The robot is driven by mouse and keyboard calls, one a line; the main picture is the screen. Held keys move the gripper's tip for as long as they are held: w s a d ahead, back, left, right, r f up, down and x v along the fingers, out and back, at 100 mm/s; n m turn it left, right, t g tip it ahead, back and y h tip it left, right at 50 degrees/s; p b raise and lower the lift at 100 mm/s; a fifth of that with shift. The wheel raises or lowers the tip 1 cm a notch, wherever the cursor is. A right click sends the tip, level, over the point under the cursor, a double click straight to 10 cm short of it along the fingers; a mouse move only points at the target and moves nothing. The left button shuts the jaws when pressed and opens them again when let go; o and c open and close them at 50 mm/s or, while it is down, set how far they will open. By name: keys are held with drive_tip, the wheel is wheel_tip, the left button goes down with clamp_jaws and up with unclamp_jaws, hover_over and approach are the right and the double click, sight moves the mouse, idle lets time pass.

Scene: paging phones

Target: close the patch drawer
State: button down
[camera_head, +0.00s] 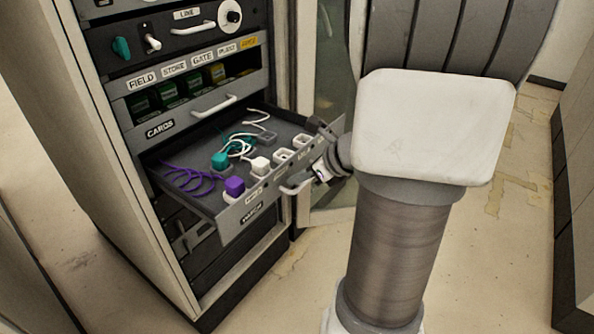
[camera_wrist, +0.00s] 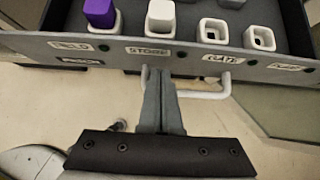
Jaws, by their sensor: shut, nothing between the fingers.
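The patch drawer (camera_head: 216,199) is pulled out of the rack and shows its open tray. Its front also shows in the wrist view (camera_wrist: 100,50). Its white bar handle (camera_head: 293,189) is on the front face and shows in the wrist view (camera_wrist: 218,94). My gripper (camera_head: 322,172) is at the drawer front near the handle. In the wrist view, my gripper's fingers (camera_wrist: 160,76) are together and empty, overlapping the handle's left part. I cannot tell whether they touch it or the front.
A purple plug (camera_head: 234,186), a teal plug (camera_head: 219,160) and a white plug (camera_head: 260,165) with cords sit in the drawer. Empty sockets (camera_head: 283,156) line its front. The cards drawer (camera_head: 190,110) above is shut. An open glass door (camera_head: 333,200) stands right of the rack.

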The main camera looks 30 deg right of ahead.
drive_tip(key=shift+w+a+f, duration=0.1)
drive_tip(key=shift+w+f, duration=0.2)
drive_tip(key=shift+f, duration=0.05)
drive_tip(key=shift+w+a, duration=0.1)
drive_tip(key=shift+w, duration=0.05)
drive_tip(key=p, duration=0.8)
approach(212, 151)
drive_tip(key=w, duration=0.2)
drive_tip(key=w+a+f, duration=0.1)
drive_tip(key=w, duration=0.1)
drive_tip(key=w+a+f, duration=0.1)
drive_tip(key=w, duration=0.1)
drive_tip(key=shift+a+f, duration=0.1)
drive_tip(key=shift+f, duration=0.15)
drive_tip(key=shift+w, duration=0.2)
drive_tip(key=shift+w+a+r, duration=0.1)
drive_tip(key=shift+r, duration=0.1)
drive_tip(key=shift+r, duration=0.1)
